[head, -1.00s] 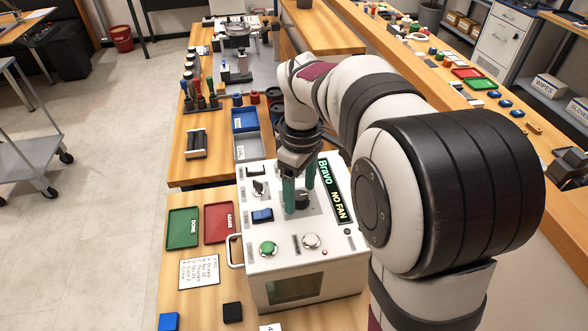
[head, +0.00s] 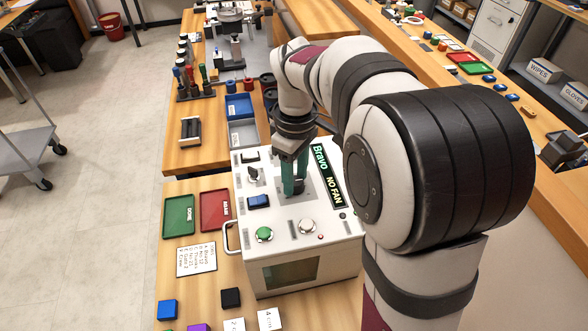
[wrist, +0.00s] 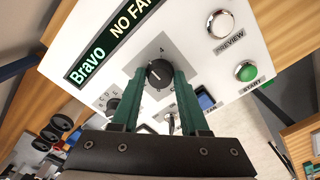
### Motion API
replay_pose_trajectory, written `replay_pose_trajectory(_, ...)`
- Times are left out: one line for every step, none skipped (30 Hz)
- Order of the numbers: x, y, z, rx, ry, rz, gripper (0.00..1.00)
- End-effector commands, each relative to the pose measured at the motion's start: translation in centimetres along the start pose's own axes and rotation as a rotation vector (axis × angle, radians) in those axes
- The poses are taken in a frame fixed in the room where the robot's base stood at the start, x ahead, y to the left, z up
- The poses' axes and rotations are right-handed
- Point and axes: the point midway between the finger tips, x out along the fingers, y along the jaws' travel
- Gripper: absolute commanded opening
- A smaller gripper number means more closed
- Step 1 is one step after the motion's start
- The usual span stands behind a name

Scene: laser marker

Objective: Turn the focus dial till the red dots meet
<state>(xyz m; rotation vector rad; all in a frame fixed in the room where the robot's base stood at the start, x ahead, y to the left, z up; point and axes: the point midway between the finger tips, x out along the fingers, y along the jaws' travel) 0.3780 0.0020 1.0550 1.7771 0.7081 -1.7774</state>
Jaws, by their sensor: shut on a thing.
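The white laser marker box labelled Bravo (head: 272,238) stands on the wooden bench. A black round dial (wrist: 159,73) with a white pointer line sits on a grey plate on its top panel, with a letter A at the plate's edge. My gripper (head: 294,188) points down at this dial in the head view. In the wrist view its green fingers (wrist: 160,76) are shut on the dial, one on each side. The box's front window (head: 290,272) looks dark green; I can make out no red dots in it.
A green button (head: 264,234), a white button (head: 306,227), a blue switch (head: 258,201) and another black knob (wrist: 113,104) share the panel. Green (head: 179,216) and red (head: 215,210) trays and a printed card (head: 196,260) lie left of the box.

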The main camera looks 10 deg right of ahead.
Motion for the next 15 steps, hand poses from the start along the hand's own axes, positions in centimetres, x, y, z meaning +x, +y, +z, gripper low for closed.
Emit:
replay_pose_trajectory(-0.03, -0.01, -0.01, 0.016, 0.001, 0.0, 0.0)
replay_pose_trajectory(-0.03, -0.01, -0.01, 0.027, 0.001, 0.0, 0.0)
replay_pose_trajectory(-0.03, -0.01, -0.01, 0.048, 0.001, 0.0, 0.0)
replay_pose_trajectory(-0.03, -0.01, -0.01, 0.064, 0.001, 0.0, 0.0)
replay_pose_trajectory(-0.02, -0.01, -0.02, 0.084, 0.001, -0.001, 0.0)
replay_pose_trajectory(-0.01, 0.0, -0.02, 0.112, 0.001, -0.001, 0.0)
replay_pose_trajectory(-0.02, 0.0, -0.02, 0.134, 0.001, -0.001, 0.0)
replay_pose_trajectory(-0.02, 0.0, -0.02, 0.157, 0.001, -0.001, 0.0)
replay_pose_trajectory(-0.02, 0.0, -0.02, 0.19, 0.001, -0.001, 0.0)
replay_pose_trajectory(-0.01, 0.0, -0.02, 0.217, 0.001, -0.001, 0.0)
replay_pose_trajectory(-0.01, 0.0, -0.02, 0.243, 0.001, -0.001, 0.0)
replay_pose_trajectory(-0.01, 0.0, -0.02, 0.278, 0.001, -0.001, 0.0)
replay_pose_trajectory(-0.01, 0.0, -0.02, 0.304, 0.001, -0.001, 0.0)
replay_pose_trajectory(-0.01, 0.0, -0.02, 0.33, 0.001, -0.001, 0.0)
replay_pose_trajectory(-0.01, 0.0, -0.03, 0.364, 0.001, -0.001, 0.0)
